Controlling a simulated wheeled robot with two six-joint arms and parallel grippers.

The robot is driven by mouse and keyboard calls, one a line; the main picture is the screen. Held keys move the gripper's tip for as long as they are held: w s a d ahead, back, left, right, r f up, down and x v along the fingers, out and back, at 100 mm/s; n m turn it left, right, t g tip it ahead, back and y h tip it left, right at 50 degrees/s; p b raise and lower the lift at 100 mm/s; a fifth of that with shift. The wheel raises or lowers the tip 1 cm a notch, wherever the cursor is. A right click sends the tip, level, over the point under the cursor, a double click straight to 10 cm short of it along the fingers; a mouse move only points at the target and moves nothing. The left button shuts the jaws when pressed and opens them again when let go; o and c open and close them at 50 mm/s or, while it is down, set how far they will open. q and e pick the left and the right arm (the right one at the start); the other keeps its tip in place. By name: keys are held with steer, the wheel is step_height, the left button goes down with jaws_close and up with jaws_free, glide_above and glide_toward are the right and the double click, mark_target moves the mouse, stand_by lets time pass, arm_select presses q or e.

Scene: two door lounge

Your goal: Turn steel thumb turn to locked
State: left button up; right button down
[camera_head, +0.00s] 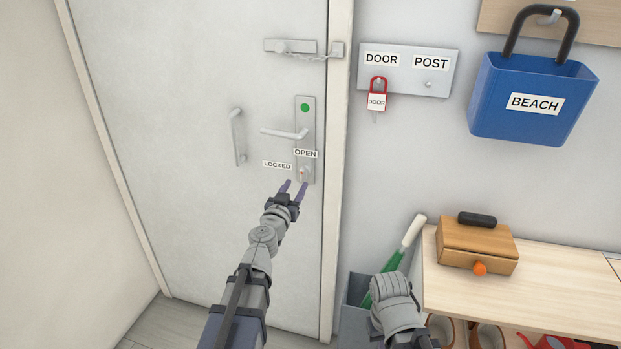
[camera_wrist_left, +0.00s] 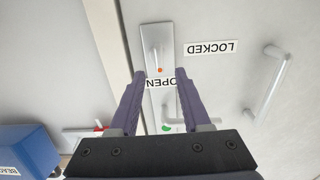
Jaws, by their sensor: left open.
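The steel thumb turn (camera_head: 304,171) sits low on the lock plate (camera_head: 305,127) of the white door. Its orange mark is on the side of the OPEN label (camera_head: 305,153), just above it. The LOCKED label (camera_head: 277,165) is to its left. A green dot shows at the plate's top. My left gripper (camera_head: 294,186) is open and empty, just below and in front of the thumb turn, apart from it as far as I can tell. In the upside-down left wrist view, the plate and the orange mark show between the open fingers (camera_wrist_left: 160,77). My right gripper is not in view.
A lever handle (camera_head: 285,133) is above the thumb turn, a pull handle (camera_head: 237,137) to its left, a chain latch (camera_head: 301,50) higher up. A key board (camera_head: 408,70), blue BEACH bin (camera_head: 530,98) and shelf with a wooden box (camera_head: 477,244) are at the right.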

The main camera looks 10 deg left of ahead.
mark_target(302, 176)
arm_select(q)
steer(key=w, duration=0.8)
steer(key=shift+d, duration=0.15)
steer(key=shift+s, duration=0.1)
steer(key=shift+c, duration=0.2)
jaws_close()
